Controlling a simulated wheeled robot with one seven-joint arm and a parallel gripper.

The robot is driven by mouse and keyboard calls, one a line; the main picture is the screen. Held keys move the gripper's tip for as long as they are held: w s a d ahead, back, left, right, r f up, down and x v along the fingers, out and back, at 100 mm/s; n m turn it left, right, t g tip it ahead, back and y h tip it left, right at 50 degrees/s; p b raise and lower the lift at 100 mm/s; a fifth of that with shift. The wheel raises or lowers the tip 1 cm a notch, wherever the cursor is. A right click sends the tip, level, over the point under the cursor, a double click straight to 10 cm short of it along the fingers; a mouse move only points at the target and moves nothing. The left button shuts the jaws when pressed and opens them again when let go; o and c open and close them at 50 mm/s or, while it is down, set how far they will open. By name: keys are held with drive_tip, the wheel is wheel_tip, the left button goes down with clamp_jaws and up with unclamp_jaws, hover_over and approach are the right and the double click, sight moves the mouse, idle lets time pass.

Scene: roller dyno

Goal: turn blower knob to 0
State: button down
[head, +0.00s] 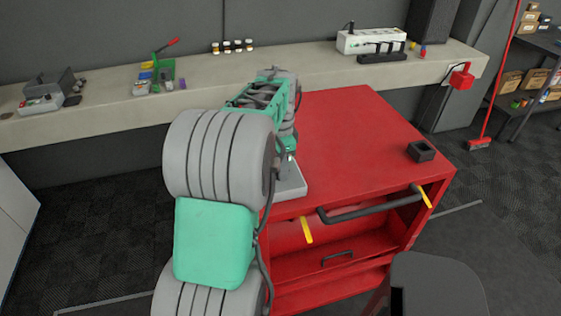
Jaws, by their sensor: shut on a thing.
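My gripper (288,154) points down at the left side of a red cart's top, low over a light grey box (292,182). My forearm and wrist cover most of it, and the fingertips are hard to make out. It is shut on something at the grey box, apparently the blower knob. The knob itself, its pointer and its 0 mark are hidden or too small to read.
The red cart (345,125) has a small black tray (421,151) at its right edge and a dark handle (370,208) in front. An open drawer shows below. A long pale bench (210,83) with tools runs behind. A red broom (480,143) stands right.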

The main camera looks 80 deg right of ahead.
drive_tip(key=n, duration=0.4)
drive_tip(key=shift+n+p, duration=0.3)
drive_tip(key=n, duration=0.5)
drive_tip(key=shift+n, duration=0.3)
drive_tip(key=n+p, duration=0.1)
drive_tip(key=n, duration=0.8)
drive_tip(key=shift+w, duration=0.1)
drive_tip(key=shift+n, duration=0.3)
drive_tip(key=c, duration=0.9)
unclamp_jaws()
drive_tip(key=shift+r, duration=0.1)
wheel_tip(320, 180, up, 8)
drive_tip(key=shift+f+b, duration=0.1)
drive_tip(key=shift+b, duration=0.25)
